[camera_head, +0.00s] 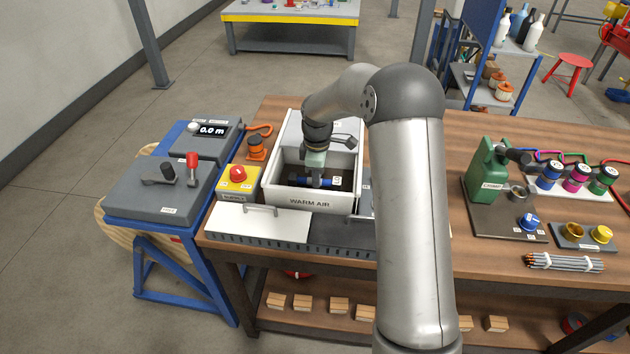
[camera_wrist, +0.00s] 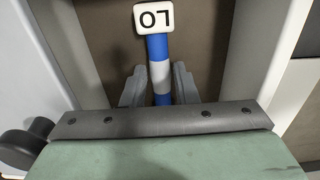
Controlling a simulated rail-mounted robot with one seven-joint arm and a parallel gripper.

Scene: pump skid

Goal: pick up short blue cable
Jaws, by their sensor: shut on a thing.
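The short blue cable (camera_wrist: 157,48) has a pale grey band and a white tag (camera_wrist: 154,18) with dark characters at its far end. It lies inside the white WARM AIR box (camera_head: 312,203), where a bit of its blue (camera_head: 334,182) shows in the head view. My gripper (camera_wrist: 159,88) reaches down into the box and is shut on the cable, with one finger on each side near the grey band. In the head view my gripper (camera_head: 316,180) hides part of the cable. The cable's near end is hidden by my gripper's body.
The box walls stand close on both sides of my gripper. A yellow box with a red button (camera_head: 238,177) stands to the left. A green crimp tool (camera_head: 486,170), colored spools (camera_head: 575,178) and a cable bundle (camera_head: 563,262) are on the bench to the right.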

